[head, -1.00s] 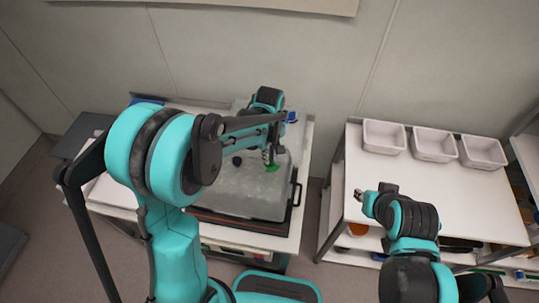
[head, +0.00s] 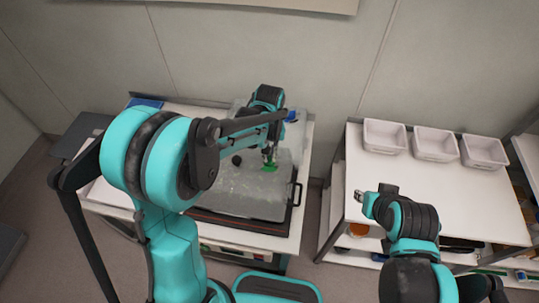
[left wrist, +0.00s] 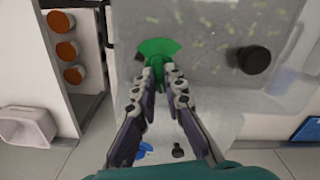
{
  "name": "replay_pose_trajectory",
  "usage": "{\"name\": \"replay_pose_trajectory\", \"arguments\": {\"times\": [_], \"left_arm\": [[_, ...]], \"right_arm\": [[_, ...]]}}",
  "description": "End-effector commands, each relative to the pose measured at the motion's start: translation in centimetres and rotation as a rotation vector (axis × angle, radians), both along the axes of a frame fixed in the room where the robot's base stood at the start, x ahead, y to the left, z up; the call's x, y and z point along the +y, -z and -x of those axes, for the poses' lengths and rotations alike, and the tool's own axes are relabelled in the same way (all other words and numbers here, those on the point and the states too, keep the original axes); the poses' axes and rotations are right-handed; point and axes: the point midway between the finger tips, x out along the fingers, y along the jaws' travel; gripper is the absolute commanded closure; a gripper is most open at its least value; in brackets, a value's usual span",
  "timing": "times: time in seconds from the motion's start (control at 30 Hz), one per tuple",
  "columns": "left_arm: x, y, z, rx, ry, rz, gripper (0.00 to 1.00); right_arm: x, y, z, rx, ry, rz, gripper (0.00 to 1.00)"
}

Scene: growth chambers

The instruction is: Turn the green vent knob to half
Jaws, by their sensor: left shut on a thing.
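The green vent knob (head: 270,168) is on the top of a grey translucent chamber lid (head: 232,192). In the left wrist view the green knob (left wrist: 158,50) shows a fan-shaped plate with a raised grip. My left gripper (head: 268,155) reaches down onto the knob; in the left wrist view its fingertips (left wrist: 160,72) are closed on the raised grip. A black round knob (left wrist: 253,60) sits on the lid to the right there, and in the head view (head: 237,160) it is left of the green one. My right gripper (head: 374,197) is apart, over the right table's left edge; its jaws are too small to read.
A white table (head: 430,190) on the right holds three empty white bins (head: 435,143) along its back. The chamber's black handle (head: 297,194) is at its right side. A gap of floor separates the two tables.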

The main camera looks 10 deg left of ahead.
Motion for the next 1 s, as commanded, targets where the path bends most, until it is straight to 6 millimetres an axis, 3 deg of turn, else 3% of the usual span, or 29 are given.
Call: {"name": "replay_pose_trajectory", "arguments": {"times": [0.4,1.0], "left_arm": [[0.0,0.01,0.02,0.0,0.242,0.0,1.0],[-0.01,-0.01,0.02,0.0,0.297,0.0,1.0]], "right_arm": [[0.0,0.35,-0.01,0.0,0.0,0.0,0.7],[0.0,0.39,0.0,0.0,0.0,0.0,0.7]]}}
